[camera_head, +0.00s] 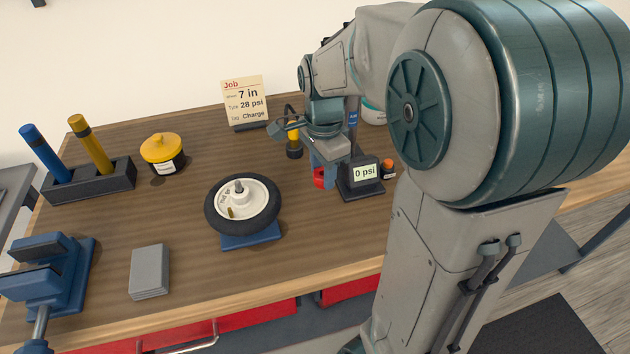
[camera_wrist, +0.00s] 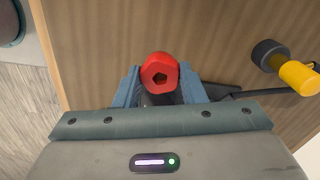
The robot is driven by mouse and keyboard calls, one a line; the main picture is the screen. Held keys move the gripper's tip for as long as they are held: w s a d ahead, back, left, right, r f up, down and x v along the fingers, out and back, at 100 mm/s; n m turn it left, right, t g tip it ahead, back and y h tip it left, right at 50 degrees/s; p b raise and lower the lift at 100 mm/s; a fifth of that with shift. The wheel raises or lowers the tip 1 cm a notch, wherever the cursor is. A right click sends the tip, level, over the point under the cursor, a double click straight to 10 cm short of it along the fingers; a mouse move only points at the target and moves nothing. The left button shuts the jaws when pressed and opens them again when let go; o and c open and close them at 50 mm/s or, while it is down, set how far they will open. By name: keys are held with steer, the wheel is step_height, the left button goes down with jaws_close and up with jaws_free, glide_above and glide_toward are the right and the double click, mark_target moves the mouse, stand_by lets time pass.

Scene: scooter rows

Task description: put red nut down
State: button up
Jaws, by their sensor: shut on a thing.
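The red nut (camera_wrist: 160,74) is a red ring-like piece with a dark hole, held between the two blue fingers of my gripper (camera_wrist: 160,90) in the wrist view. In the head view the red nut (camera_head: 319,178) shows low at the fingertips of my gripper (camera_head: 322,174), left of the gauge stand. The gripper is shut on it, over the wooden workbench (camera_head: 180,220). I cannot tell whether the nut touches the bench top.
A wheel (camera_head: 243,207) lies on a blue stand to the left. A gauge reading 0 psi (camera_head: 364,172) stands close at the right. Open wood lies between the wheel and the grey block (camera_head: 150,271).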

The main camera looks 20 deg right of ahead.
mark_target(315, 196)
steer(key=shift+w+a+f, duration=0.45)
steer(key=shift+w+a, duration=0.05)
steer(key=shift+w, duration=0.1)
steer(key=shift+f, duration=2.05)
steer(key=shift+f+b, duration=0.2)
steer(key=shift+b, duration=0.1)
steer(key=o, duration=1)
